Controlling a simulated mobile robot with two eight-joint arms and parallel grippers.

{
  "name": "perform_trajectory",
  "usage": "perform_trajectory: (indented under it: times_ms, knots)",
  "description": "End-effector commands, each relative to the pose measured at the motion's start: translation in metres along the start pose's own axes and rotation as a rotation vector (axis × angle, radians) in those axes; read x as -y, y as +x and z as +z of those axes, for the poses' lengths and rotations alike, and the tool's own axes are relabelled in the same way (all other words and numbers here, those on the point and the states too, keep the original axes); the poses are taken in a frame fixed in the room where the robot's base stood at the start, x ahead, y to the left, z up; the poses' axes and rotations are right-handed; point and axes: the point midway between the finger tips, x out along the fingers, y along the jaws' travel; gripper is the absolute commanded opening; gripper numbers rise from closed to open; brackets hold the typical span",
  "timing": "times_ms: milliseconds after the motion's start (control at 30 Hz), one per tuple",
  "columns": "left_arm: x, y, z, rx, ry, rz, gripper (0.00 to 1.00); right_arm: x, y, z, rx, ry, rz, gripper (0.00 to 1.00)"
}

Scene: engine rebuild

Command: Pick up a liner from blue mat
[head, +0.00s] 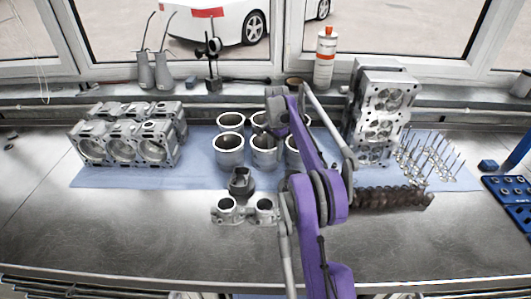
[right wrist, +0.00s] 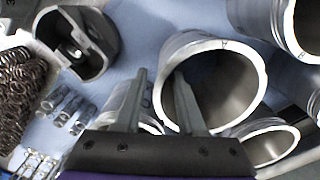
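Several silvery open-topped liners stand in rows on the blue mat (head: 200,174). One front liner (head: 229,152) shows clearly at the left of the group, and the middle front liner (head: 264,153) is beside it. My right arm covers part of the right side of the group. In the right wrist view my right gripper (right wrist: 160,74) is open over a liner (right wrist: 212,62). One finger is over its opening and the other is outside its rim, with the near wall between them. I cannot tell whether they touch it. My left gripper is not in view.
A dark piston (head: 241,182) stands in front of the liners, behind metal housings (head: 245,211). An engine block (head: 125,142) is at the left. A tall cylinder head (head: 383,105) and upright valves (head: 425,160) are at the right. The front bench is largely clear.

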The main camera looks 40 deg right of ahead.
Motion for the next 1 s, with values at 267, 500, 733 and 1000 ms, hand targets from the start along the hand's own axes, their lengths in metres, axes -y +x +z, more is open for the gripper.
perform_trajectory:
  times_ms: [267, 500, 733, 1000]
  knots:
    - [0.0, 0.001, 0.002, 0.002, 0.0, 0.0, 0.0, 0.0, 0.021, 0.0, 0.0, 0.0, 0.0, 0.39]
    - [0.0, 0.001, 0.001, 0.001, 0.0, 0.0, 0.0, 0.0, 0.021, 0.0, 0.0, 0.0, 0.0, 0.23]
    - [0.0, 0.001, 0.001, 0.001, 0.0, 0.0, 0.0, 0.0, 0.021, 0.0, 0.0, 0.0, 0.0, 0.0]
    - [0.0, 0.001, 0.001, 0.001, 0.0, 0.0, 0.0, 0.0, 0.021, 0.0, 0.0, 0.0, 0.0, 0.0]
